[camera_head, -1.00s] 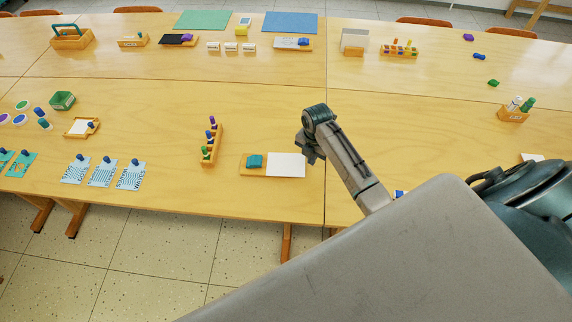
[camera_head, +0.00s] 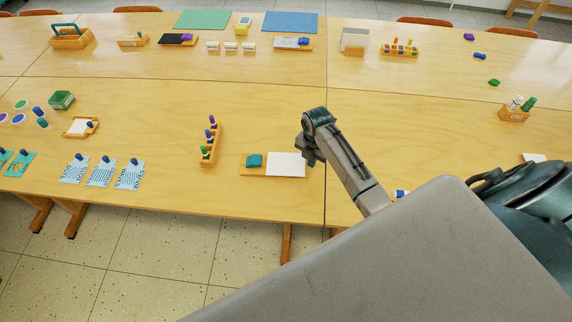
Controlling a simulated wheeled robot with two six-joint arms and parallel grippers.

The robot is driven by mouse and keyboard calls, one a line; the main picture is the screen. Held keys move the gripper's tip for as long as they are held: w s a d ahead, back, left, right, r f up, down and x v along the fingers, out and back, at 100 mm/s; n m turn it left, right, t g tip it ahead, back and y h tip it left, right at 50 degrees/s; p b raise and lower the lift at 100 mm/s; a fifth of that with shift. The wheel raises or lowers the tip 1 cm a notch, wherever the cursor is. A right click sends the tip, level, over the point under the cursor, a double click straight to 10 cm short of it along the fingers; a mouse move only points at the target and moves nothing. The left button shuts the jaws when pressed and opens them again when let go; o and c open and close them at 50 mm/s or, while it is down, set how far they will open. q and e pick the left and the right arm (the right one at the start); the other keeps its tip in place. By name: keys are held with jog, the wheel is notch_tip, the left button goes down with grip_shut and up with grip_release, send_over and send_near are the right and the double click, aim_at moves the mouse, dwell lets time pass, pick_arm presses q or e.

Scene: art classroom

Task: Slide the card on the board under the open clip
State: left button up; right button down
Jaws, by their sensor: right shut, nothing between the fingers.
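A wooden board (camera_head: 246,171) lies on the front table left of my right arm. A teal clip (camera_head: 254,160) sits on its left part; whether its jaw is open is too small to tell. A white card (camera_head: 287,165) lies flat on the board's right part and covers it there. The card's left edge is just right of the clip, with a narrow gap showing. My right gripper (camera_head: 309,153) is shut and empty, beside the card's upper right corner, pointing down. Its height above the table is hard to tell. My left gripper is out of view.
A rack of coloured pegs (camera_head: 209,146) stands left of the board. Patterned cards with blue knobs (camera_head: 101,174) lie farther left, near a small tray (camera_head: 81,127). A holder with bottles (camera_head: 514,112) stands at the right. The table behind the board is clear.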

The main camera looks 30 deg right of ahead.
aim_at(300, 164)
jog(key=shift+f+b, duration=0.3)
jog(key=shift+f, duration=0.4)
jog(key=shift+r+p, duration=0.55)
jog(key=shift+p, duration=0.25)
jog(key=shift+w+a, duration=0.5)
jog(key=shift+a, duration=0.3)
jog(key=shift+w+a, duration=0.45)
jog(key=shift+a, duration=0.3)
dwell(2.0)
jog(key=shift+s+d+p, duration=0.2)
jog(key=shift+d+p, duration=0.15)
jog(key=shift+p, duration=0.1)
jog(key=shift+s+d, duration=0.2)
jog(key=shift+d, duration=0.1)
jog(key=shift+p, duration=0.3)
jog(key=shift+r+p, duration=3.45)
jog(key=shift+p, duration=0.05)
jog(key=shift+s, duration=0.1)
